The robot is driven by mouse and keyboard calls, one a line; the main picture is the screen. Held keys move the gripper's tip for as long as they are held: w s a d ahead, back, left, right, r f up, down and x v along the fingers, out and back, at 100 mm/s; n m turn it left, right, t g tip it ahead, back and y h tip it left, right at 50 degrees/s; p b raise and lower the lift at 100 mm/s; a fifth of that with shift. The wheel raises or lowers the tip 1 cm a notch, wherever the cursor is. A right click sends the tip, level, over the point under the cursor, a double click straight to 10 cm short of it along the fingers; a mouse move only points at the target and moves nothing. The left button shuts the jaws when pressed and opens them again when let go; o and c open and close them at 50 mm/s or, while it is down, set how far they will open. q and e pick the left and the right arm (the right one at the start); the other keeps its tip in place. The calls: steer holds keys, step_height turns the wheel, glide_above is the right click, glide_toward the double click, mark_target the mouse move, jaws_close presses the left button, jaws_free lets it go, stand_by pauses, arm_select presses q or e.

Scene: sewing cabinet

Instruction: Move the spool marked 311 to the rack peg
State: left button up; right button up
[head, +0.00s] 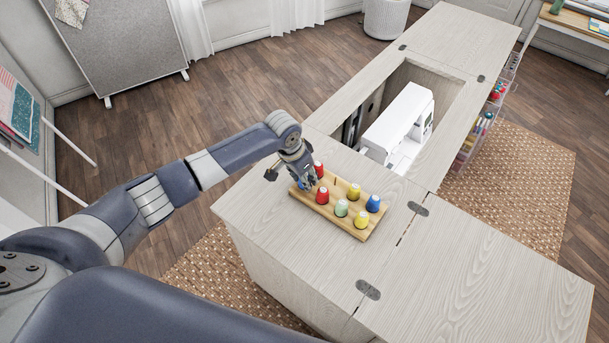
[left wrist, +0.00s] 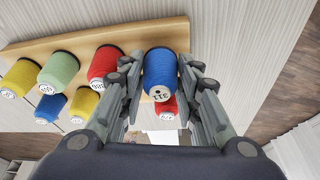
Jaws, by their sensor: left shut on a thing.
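The blue spool marked 311 (left wrist: 160,72) is between the fingers of my left gripper (left wrist: 160,98), which is shut on it; its label faces the wrist camera upside down. In the head view my left gripper (head: 303,182) is over the left end of the wooden spool rack (head: 330,215), with a bit of the blue spool showing. Whether the spool touches the rack or is raised above it, I cannot tell. A bare rack peg (head: 336,182) stands in the back row between a red spool (head: 319,168) and a yellow spool (head: 354,192). My right gripper is out of view.
Close by in the rack stand a red spool (head: 322,195), green spool (head: 341,209), yellow spool (head: 361,220) and blue spool (head: 373,203). A white sewing machine (head: 398,125) sits in the cabinet opening behind. The cabinet top (head: 300,245) in front is clear.

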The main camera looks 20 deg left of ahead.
arm_select(q)
steer(key=o, duration=0.9)
steer(key=v, duration=1.2)
steer(key=shift+d, duration=0.1)
